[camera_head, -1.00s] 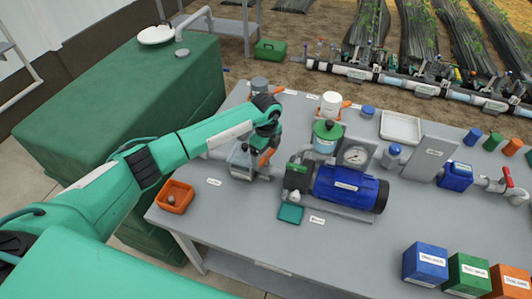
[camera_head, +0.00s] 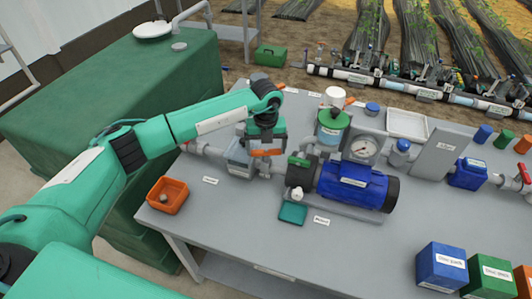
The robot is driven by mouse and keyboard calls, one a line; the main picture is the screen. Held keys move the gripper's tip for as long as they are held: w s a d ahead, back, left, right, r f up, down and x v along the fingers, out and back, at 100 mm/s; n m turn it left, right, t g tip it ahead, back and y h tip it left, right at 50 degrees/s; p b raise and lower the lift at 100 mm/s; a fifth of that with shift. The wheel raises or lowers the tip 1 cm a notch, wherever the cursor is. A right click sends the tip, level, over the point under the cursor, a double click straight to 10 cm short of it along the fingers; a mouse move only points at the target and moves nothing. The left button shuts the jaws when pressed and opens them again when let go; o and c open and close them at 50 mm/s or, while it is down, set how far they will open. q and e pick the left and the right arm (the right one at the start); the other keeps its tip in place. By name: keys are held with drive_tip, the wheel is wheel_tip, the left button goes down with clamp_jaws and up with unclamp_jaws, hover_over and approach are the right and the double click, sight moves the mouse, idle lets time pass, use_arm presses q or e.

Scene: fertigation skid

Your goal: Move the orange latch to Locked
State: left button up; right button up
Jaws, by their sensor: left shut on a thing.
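The orange latch (camera_head: 267,152) shows as a short, roughly level orange bar at the grey meter-like housing (camera_head: 239,158) on the table's pipe line. My left gripper (camera_head: 266,146) reaches down from above and is shut on the latch. The gripper hides part of the latch and of the fitting behind it. I cannot read any Locked mark from here. My right gripper is not in view.
A blue pump (camera_head: 354,184) with a green end stands close to the right, beside a green-lidded filter (camera_head: 332,126) and a gauge (camera_head: 362,149). An orange bin (camera_head: 167,196) sits at the table's left edge.

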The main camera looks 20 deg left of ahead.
use_arm(q)
drive_tip(key=shift+f+m+b, duration=0.15)
drive_tip(key=shift+m+b, duration=0.5)
drive_tip(key=shift+m, duration=0.25)
drive_tip(key=shift+m+b, duration=0.55)
drive_tip(key=shift+m, duration=0.05)
drive_tip(key=shift+r+m+b, duration=0.2)
drive_tip(key=shift+m+b, duration=0.4)
drive_tip(key=shift+m, duration=0.4)
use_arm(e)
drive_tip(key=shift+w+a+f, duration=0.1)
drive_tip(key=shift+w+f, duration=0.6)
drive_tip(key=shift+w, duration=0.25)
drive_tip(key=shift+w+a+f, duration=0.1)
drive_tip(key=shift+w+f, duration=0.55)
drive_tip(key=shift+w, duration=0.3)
use_arm(q)
drive_tip(key=shift+o, duration=0.2)
drive_tip(key=o, duration=0.8)
drive_tip(key=shift+c, duration=0.2)
drive_tip(key=shift+r, duration=0.1)
